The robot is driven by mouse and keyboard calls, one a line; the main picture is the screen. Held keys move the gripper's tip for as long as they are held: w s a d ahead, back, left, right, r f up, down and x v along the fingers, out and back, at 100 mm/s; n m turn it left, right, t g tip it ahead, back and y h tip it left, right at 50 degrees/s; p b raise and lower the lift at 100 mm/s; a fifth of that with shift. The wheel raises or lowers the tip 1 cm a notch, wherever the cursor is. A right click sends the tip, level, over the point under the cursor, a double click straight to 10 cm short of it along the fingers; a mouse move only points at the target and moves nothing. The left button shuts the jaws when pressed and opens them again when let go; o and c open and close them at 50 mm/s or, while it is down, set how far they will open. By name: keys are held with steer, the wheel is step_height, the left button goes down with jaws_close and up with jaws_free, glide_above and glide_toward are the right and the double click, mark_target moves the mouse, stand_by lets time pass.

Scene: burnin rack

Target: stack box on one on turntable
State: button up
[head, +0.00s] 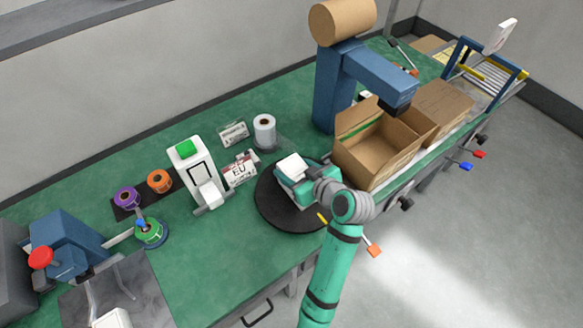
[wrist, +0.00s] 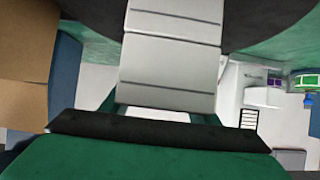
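The black turntable (head: 265,208) lies on the green bench, partly hidden by my arm. White boxes (head: 291,165) sit over it at my gripper; in the head view they overlap with the teal fingers, so I cannot separate the upper from the lower one clearly. My gripper (head: 297,183) is low over the turntable, with its fingers along the sides of a white box. The wrist view shows pale box faces (wrist: 170,65) with dark seams, close ahead of my gripper, and the dark turntable (wrist: 265,20) behind. Contact between the boxes is hidden.
An open cardboard carton (head: 365,160) stands right of the turntable, below a blue post (head: 335,85). A white label printer (head: 192,165), an EU label box (head: 240,170) and a white roll (head: 264,131) stand left and behind. Coloured spools (head: 159,181) are farther left.

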steer(key=o, duration=0.4)
steer(key=shift+w, duration=0.1)
steer(key=shift+r, duration=0.1)
steer(key=v, duration=1.2)
